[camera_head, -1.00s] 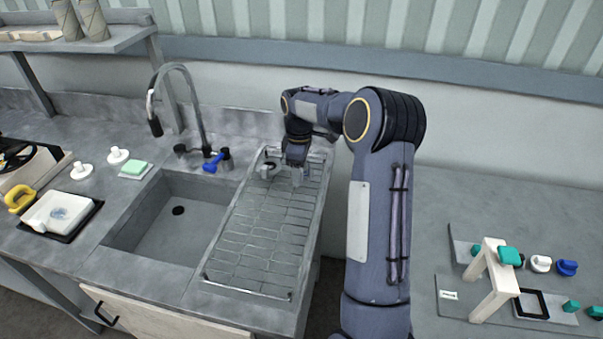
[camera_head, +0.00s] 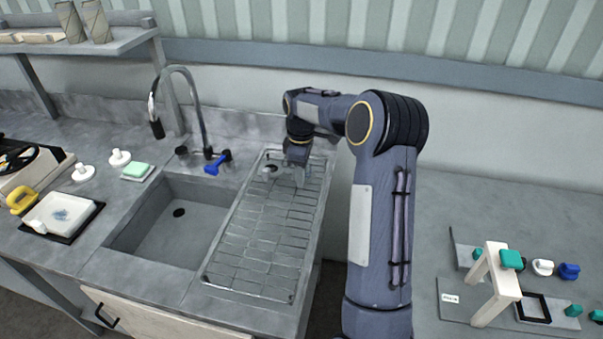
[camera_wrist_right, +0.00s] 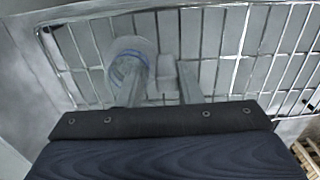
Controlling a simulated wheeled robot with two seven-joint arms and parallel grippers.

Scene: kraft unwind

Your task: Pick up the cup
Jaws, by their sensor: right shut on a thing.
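The cup (camera_head: 268,173) is pale and partly see-through, at the back left of the wire drying rack (camera_head: 250,262). In the right wrist view the cup (camera_wrist_right: 128,50) shows a round rim with a blue ring, beside and partly behind the left finger. My right gripper (camera_head: 292,180) points down over the back of the rack and is shut on the cup; it also shows in the wrist view (camera_wrist_right: 165,88). A small whitish part, perhaps the handle, lies between the fingers. Whether the cup touches the rack is unclear. My left gripper is out of view.
The sink (camera_head: 165,235) lies left of the rack, with a tall faucet (camera_head: 190,100) behind it. A blue-handled item (camera_head: 215,165) and a green sponge (camera_head: 136,170) are near the back. A wooden stand (camera_head: 497,285) is on the right counter.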

